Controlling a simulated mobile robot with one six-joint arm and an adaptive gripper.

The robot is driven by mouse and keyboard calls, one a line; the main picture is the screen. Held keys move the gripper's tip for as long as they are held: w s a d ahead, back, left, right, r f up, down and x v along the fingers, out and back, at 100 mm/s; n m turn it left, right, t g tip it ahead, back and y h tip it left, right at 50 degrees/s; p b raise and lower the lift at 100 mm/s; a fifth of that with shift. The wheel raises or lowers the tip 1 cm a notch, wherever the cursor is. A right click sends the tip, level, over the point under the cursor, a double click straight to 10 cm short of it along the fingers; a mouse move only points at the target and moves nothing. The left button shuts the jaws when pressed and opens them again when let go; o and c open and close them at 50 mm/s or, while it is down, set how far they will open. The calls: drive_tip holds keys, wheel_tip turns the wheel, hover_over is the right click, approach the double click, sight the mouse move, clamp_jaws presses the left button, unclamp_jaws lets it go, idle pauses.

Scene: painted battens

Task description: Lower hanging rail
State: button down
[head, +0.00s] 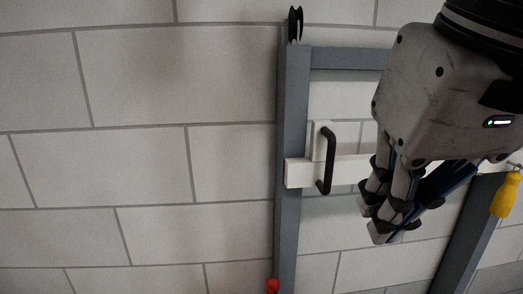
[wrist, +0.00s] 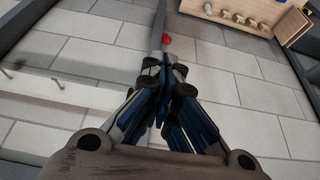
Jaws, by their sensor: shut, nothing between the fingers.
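The white rail (head: 299,173) lies across the grey frame (head: 291,120), roughly level. A black bar handle (head: 328,160) stands on its left part. My gripper (head: 378,222) hangs in front of the frame, to the right of the handle and a little lower, apart from it. Its fingers are closed together and empty. They also show in the wrist view (wrist: 165,92). My gripper hides much of the rail's right part in the head view. A pale band with small hooks crosses the left of the wrist view; I cannot tell whether it is the rail.
A black pulley-like piece (head: 295,24) tops the left post. A red knob (head: 272,286) sits low by that post and shows in the wrist view (wrist: 166,39). A yellow-handled tool (head: 507,195) hangs at right. A wooden board with several knobs (wrist: 238,17) stands upper right.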

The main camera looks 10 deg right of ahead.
drive_tip(key=shift+r, duration=0.65)
drive_tip(key=c, duration=2.3)
unclamp_jaws()
drive_tip(key=o, duration=0.7)
drive_tip(key=w+a+f+m+g+y, duration=0.2)
drive_tip(key=a+f+m, duration=0.1)
drive_tip(key=f, duration=0.4)
drive_tip(key=w+a+f+m+g+y, duration=0.2)
drive_tip(key=w+a+f+m+y, duration=0.1)
drive_tip(key=f, duration=0.4)
drive_tip(key=shift+a+m, duration=0.6)
drive_tip(key=shift+m, duration=0.5)
drive_tip(key=w+a+f+m+t+y, duration=0.15)
drive_tip(key=w+f+m+y, duration=0.35)
drive_tip(key=m, duration=0.5)
drive_tip(key=w+d+r+m+t, duration=0.2)
drive_tip(key=d+r+m+t, duration=0.4)
drive_tip(key=d, duration=0.4)
drive_tip(key=w+d+r+m+t, duration=0.2)
drive_tip(key=d+r+m+t, duration=0.4)
drive_tip(key=d, duration=0.4)
hover_over(327, 187)
drive_tip(key=shift+w+d+n+t, duration=0.15)
drive_tip(key=shift+w+n+t, duration=0.25)
drive_tip(key=shift+t, duration=0.05)
